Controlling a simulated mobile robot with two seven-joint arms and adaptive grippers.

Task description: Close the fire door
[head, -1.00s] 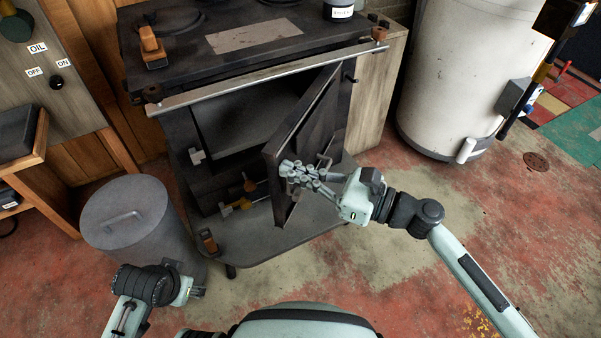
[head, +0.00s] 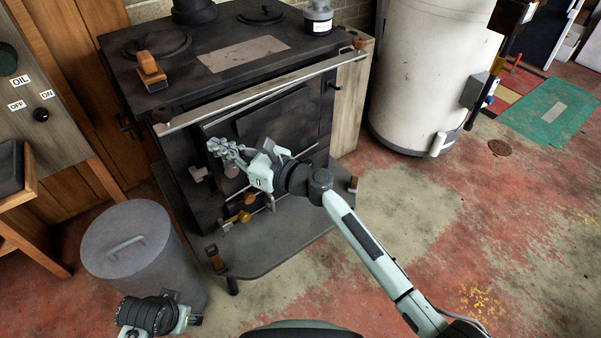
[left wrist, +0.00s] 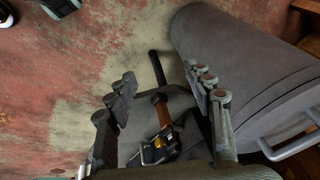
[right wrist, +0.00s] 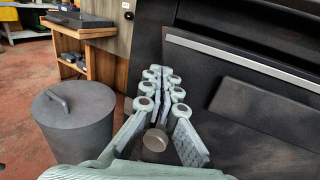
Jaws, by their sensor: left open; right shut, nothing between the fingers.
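The fire door (head: 282,112) is a dark panel on the front of the black stove (head: 185,150). It lies across the opening, roughly in line with the stove front; I cannot tell if it is fully flush. My right gripper (head: 214,147) is shut and empty in front of the door's left part, hiding some of it. In the right wrist view the closed fingers (right wrist: 160,73) are beside the dark front, and a round knob (right wrist: 155,140) shows below them. My left gripper (head: 196,320) is low by the bin; its open, empty fingers (left wrist: 160,76) show in the left wrist view.
A grey lidded bin (head: 140,250) stands left of the stove, close to my left gripper. A metal rail (head: 260,92) crosses the stove front above the door. A white tank (head: 430,70) stands at right. The floor at front right is clear.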

